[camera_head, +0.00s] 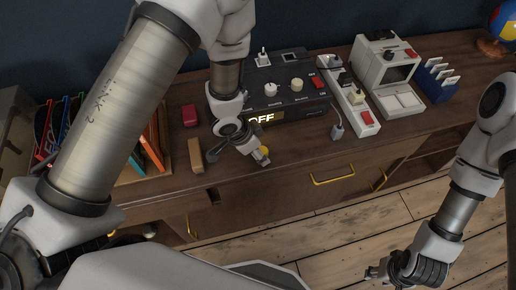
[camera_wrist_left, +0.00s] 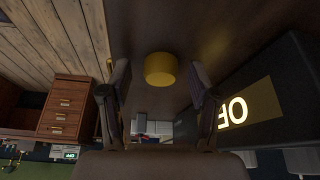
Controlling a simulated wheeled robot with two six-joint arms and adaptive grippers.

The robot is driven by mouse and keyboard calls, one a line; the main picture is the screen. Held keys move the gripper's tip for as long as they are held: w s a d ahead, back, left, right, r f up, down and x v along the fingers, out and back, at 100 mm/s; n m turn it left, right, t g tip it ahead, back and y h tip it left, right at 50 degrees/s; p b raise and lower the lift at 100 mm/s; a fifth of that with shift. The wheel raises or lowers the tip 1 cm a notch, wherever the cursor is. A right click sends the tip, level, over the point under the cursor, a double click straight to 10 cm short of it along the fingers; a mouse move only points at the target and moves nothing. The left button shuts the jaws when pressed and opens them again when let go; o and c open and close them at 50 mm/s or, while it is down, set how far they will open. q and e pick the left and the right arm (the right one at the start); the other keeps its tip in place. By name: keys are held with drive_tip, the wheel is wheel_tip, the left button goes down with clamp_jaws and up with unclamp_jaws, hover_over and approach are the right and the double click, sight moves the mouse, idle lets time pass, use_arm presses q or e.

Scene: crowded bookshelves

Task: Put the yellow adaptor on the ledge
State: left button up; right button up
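The yellow adaptor (camera_head: 264,150) is a small round yellow piece near the front edge of the wooden desk top. It also shows in the left wrist view (camera_wrist_left: 160,69) as a short cylinder, centred ahead of the fingers. My left gripper (camera_head: 257,156) is right at the adaptor. Its two fingers (camera_wrist_left: 161,90) are spread wide, with a gap on each side of the adaptor. My right gripper (camera_head: 378,272) hangs low over the floor at the bottom right, away from the desk; its fingers are too small to judge. I cannot tell which surface is the ledge.
A black box with knobs and a lit sign (camera_head: 292,95) stands just behind my left gripper. Red (camera_head: 189,115) and tan (camera_head: 196,155) blocks lie left of it. A white power strip (camera_head: 350,108) and white device (camera_head: 386,72) stand right. Bare desk lies front right.

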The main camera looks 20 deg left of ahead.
use_arm(q)
drive_tip(key=shift+r, duration=0.35)
drive_tip(key=p+v, duration=0.2)
drive_tip(key=v, duration=0.9)
drive_tip(key=shift+a+r, duration=0.15)
drive_tip(key=shift+r, duration=0.05)
drive_tip(key=shift+s, duration=0.15)
